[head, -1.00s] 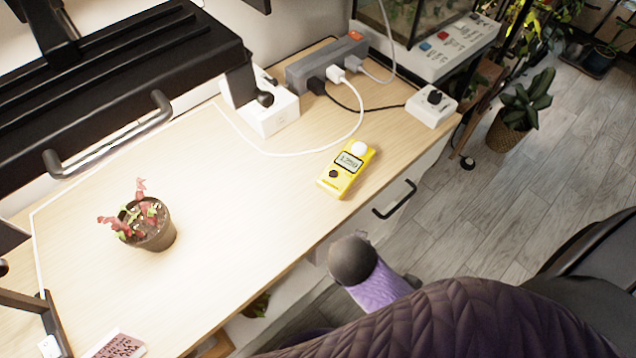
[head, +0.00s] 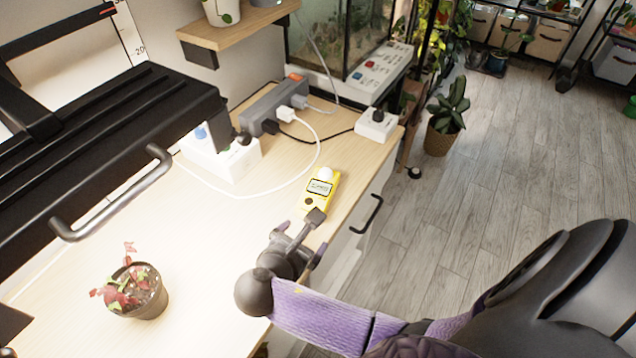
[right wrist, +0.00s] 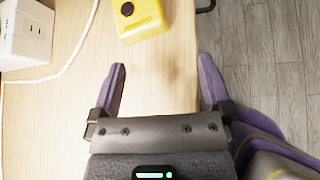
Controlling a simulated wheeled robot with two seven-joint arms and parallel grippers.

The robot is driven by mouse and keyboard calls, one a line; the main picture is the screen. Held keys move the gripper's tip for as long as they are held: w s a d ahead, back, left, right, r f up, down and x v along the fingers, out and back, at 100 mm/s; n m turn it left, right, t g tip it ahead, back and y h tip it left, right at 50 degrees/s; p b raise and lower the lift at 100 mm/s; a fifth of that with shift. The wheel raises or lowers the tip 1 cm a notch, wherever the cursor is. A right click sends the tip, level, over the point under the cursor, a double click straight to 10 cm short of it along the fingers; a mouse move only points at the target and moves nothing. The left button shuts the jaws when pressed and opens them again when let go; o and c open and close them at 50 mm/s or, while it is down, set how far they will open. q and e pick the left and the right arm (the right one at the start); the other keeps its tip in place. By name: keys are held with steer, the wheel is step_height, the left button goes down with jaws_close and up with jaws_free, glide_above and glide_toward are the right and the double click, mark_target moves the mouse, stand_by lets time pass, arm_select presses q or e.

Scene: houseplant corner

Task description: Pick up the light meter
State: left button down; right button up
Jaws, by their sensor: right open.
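The yellow light meter (head: 320,189), with a small display and a white dome, lies on the wooden table near its right edge. In the right wrist view the near end of the light meter (right wrist: 143,18) shows at the top, ahead of the fingers. My right gripper (head: 297,243) is over the table edge, just short of the meter. In the right wrist view my right gripper (right wrist: 163,80) is open, with nothing between its fingers. My left gripper is not in view.
A potted red-green plant (head: 137,290) stands at the table's front left. A grey power strip (head: 272,108) with cables, a white box (head: 222,158) and a white knob box (head: 376,125) stand behind the meter. A black lamp frame (head: 110,150) overhangs the left side.

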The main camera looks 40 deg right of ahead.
mark_target(313, 200)
steer(key=w+r+n+h, duration=0.1)
steer(key=w+n+t, duration=0.1)
steer(key=n, duration=0.1)
steer(key=shift+w+d+r+h, duration=0.15)
steer(key=shift+w+r+h, duration=0.15)
steer(key=shift+r+h, duration=0.1)
steer(key=b+x, duration=0.2)
steer(key=x, duration=0.3)
steer(key=b+x, duration=0.3)
steer(key=x, duration=0.2)
steer(key=shift+s+f, duration=0.1)
steer(key=shift+f, duration=0.1)
steer(key=shift+r, duration=0.15)
steer(key=c, duration=1.1)
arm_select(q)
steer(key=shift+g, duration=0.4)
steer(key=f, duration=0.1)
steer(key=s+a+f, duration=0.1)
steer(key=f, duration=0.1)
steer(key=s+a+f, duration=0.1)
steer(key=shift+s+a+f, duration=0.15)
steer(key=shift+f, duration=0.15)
arm_select(e)
steer(key=shift+o, duration=0.2)
steer(key=shift+r, duration=0.1)
